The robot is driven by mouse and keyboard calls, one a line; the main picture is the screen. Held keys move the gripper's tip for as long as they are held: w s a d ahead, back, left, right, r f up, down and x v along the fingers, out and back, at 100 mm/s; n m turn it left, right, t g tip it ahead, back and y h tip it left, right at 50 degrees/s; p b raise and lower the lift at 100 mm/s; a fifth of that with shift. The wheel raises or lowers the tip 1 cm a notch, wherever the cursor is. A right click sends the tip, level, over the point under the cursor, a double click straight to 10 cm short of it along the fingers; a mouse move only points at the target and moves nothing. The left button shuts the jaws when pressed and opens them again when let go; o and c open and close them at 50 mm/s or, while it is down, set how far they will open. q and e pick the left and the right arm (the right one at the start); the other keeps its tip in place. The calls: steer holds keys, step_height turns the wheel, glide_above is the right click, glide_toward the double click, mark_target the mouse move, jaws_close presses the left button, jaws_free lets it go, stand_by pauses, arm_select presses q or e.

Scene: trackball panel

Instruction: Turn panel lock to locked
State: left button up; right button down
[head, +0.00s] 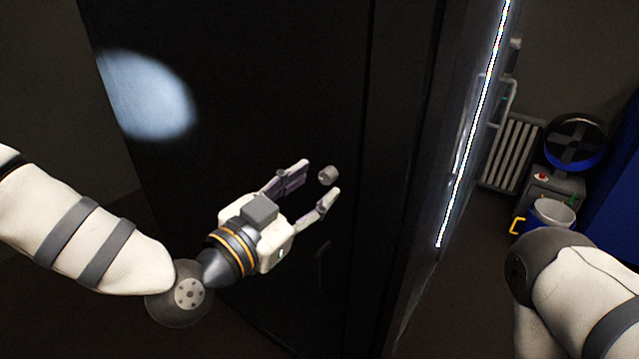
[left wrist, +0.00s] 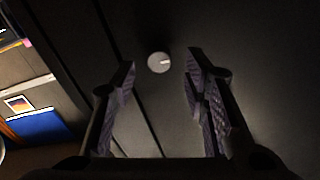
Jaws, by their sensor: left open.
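The panel lock (head: 327,175) is a small grey round knob on the dark panel front (head: 240,60). In the left wrist view the lock (left wrist: 159,62) shows as a light disc with a short mark pointing right. My left gripper (head: 322,178) is open, its two fingers either side of the knob in the head view. In the left wrist view the knob sits between and beyond the fingertips (left wrist: 160,62), closer to the left finger, with no contact visible. My right arm comes in at the lower right; its gripper is out of frame.
The dark cabinet fills the middle, with a bright light strip (head: 470,130) along its right side. A radiator (head: 511,150), a round fan (head: 575,142) and a bucket (head: 553,214) stand at the right. A bright spot lies on the panel's upper left.

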arm_select(q)
steer(key=shift+x, duration=1.1)
jaws_close()
steer(key=n, duration=0.4)
steer(key=shift+p, duration=0.3)
steer(key=n, duration=0.4)
steer(key=shift+n, duration=0.3)
steer(key=n, duration=0.4)
steer(key=shift+f+n, duration=0.1)
steer(key=shift+n, duration=0.2)
steer(key=shift+n+b, duration=0.4)
steer(key=shift+n, duration=1.9)
